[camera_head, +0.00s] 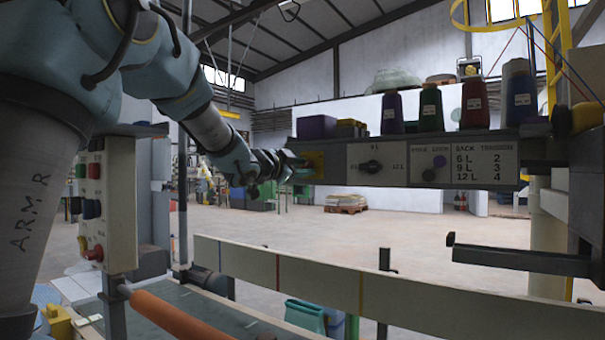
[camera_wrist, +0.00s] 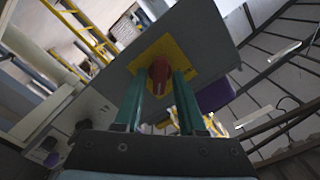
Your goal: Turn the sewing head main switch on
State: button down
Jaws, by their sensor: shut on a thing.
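The main switch is a red rotary knob (camera_wrist: 160,72) on a yellow square plate, seen between my fingertips in the wrist view. In the head view the yellow plate (camera_head: 314,163) shows at the left end of the sewing head's grey panel, and my gripper (camera_head: 296,166) reaches it from the left. My gripper's two green fingers (camera_wrist: 158,88) are shut on the red knob, one on each side. The knob is hidden behind the gripper in the head view. Its exact angle is hard to read.
A black selector knob (camera_head: 371,167) and a panel with sack and tension settings (camera_head: 462,164) lie to the right. Several thread cones (camera_head: 474,103) stand on top. A pushbutton box (camera_head: 107,205) is at left. A long pale rail (camera_head: 330,283) runs below, with open floor beyond.

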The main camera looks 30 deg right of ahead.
dwell(0.4)
jog(key=c, duration=0.8)
grip_release()
jog(key=v, duration=1)
jog(key=shift+s+a+b, duration=0.2)
jog(key=shift+a+b, duration=0.1)
jog(key=shift+a, duration=0.05)
